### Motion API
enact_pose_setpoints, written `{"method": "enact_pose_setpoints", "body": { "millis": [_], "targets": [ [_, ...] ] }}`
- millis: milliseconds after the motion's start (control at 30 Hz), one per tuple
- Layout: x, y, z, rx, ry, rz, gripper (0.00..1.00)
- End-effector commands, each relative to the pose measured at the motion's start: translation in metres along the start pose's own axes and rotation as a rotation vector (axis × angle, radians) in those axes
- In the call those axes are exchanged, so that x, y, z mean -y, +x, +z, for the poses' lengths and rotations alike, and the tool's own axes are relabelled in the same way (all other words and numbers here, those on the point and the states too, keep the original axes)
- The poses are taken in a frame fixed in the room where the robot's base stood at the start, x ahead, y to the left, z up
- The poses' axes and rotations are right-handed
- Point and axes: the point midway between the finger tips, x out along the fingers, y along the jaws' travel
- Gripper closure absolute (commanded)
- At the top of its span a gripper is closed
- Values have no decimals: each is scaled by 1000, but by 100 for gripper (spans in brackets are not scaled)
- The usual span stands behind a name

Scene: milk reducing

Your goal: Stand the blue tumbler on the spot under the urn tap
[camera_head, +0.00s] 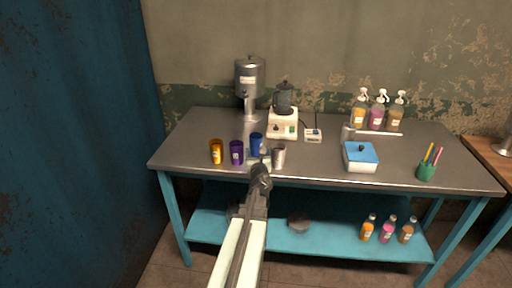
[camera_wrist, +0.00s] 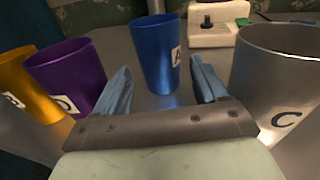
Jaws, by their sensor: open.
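The blue tumbler (camera_head: 257,144), marked A, stands upright on the metal table. In the wrist view the blue tumbler (camera_wrist: 157,52) is straight ahead, between and a little beyond my open fingers. My gripper (camera_wrist: 162,92) is empty, with one finger to each side of the line to the tumbler; it also shows in the head view (camera_head: 262,166) at the table's front edge. The urn (camera_head: 249,77) is a grey cylinder on a stand at the back left of the table. I cannot make out its tap or the spot under it clearly.
A purple tumbler (camera_wrist: 68,75) and an orange tumbler (camera_wrist: 28,84) stand left of my gripper. A metal cup (camera_wrist: 278,75) marked C stands close on the right. A white appliance (camera_head: 283,124) with a dark pot is behind. A blue-lidded box (camera_head: 360,157) stands further right.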

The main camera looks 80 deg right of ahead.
Motion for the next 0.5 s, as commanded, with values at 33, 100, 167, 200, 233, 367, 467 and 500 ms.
{"method": "enact_pose_setpoints", "body": {
  "millis": [33,100,167,200,233,367,467,500],
  "targets": [
    [1,12,-1,0,0,0,28],
    [0,19,0,0,1,0,28],
    [0,23,0,1,1,0,28],
    [0,24,0,1,1,0,28],
    [0,25,0,1,1,0,28],
    [0,31,0,1,1,0,28],
    [1,43,0,1,1,0,28],
    [1,48,0,1,1,0,28]
  ]
}}
